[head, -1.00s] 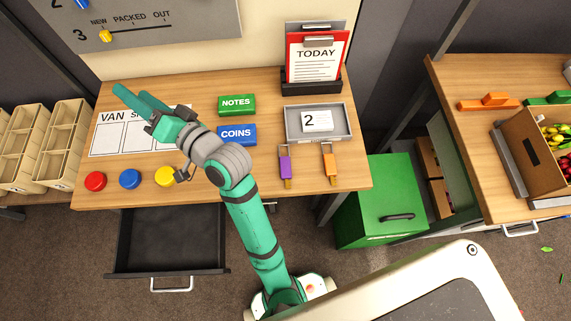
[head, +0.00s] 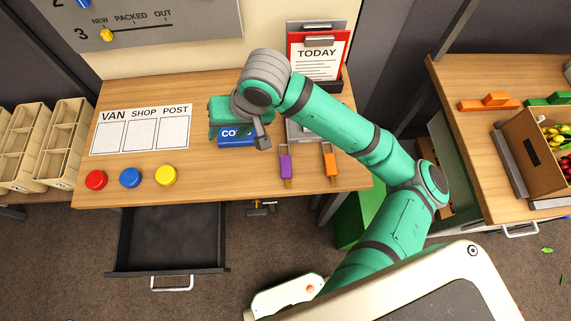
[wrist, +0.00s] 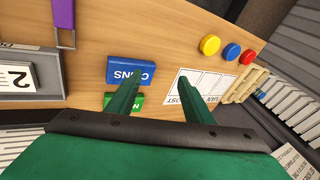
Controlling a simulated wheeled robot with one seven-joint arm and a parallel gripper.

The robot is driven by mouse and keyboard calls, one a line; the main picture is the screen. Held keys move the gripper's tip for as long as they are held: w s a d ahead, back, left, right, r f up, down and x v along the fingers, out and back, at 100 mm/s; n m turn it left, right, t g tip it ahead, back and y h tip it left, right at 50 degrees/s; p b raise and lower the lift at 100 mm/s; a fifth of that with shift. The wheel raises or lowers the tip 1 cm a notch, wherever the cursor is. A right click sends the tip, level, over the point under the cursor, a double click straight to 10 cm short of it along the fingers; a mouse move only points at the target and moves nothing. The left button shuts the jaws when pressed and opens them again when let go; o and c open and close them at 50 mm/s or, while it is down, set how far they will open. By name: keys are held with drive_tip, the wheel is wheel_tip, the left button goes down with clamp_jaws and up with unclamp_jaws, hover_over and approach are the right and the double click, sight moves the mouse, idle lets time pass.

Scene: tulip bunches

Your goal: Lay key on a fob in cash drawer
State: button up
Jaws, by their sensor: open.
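Two keyed fobs lie on the desk at the right: a purple fob (head: 285,160) and an orange fob (head: 329,161), each with a metal end. The purple fob also shows at the top left of the wrist view (wrist: 62,14). The cash drawer (head: 167,240) stands pulled out below the desk, dark and empty as far as I see. My gripper (wrist: 160,78) is open and empty, above the desk by the blue COINS block (wrist: 130,72) and green NOTES block (wrist: 108,99). In the head view my arm hides the NOTES block.
Red (head: 95,180), blue (head: 130,179) and yellow (head: 166,176) buttons line the front left of the desk (head: 220,185). A VAN SHOP POST sheet (head: 141,134) lies behind them. A TODAY clipboard (head: 317,62) stands at the back right. A grey tray (wrist: 38,88) holds a "2" card.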

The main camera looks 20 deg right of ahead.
drive_tip(key=s+d+f+m+g+h, duration=0.1)
drive_tip(key=s+d+g+h, duration=0.15)
drive_tip(key=d, duration=0.35)
drive_tip(key=s+d+f+m+g+h, duration=0.1)
drive_tip(key=s+d, duration=0.3)
drive_tip(key=d, duration=0.3)
hover_over(286, 165)
drive_tip(key=shift+h, duration=0.25)
drive_tip(key=f, duration=0.4)
drive_tip(key=shift+w+d+f, duration=0.1)
drive_tip(key=shift+d+f, duration=0.05)
drive_tip(key=shift+d, duration=0.1)
drive_tip(key=shift+d+f, duration=0.15)
drive_tip(key=shift+f, duration=0.45)
drive_tip(key=f, duration=0.2)
drive_tip(key=a+f, duration=0.1)
drive_tip(key=f, duration=0.1)
drive_tip(key=shift+s+f, duration=0.2)
drive_tip(key=shift+f, duration=0.1)
drive_tip(key=shift+d+f, duration=0.1)
drive_tip(key=shift+f, duration=0.25)
drive_tip(key=shift+w, duration=0.1)
clamp_jaws()
drive_tip(key=shift+r, duration=0.1)
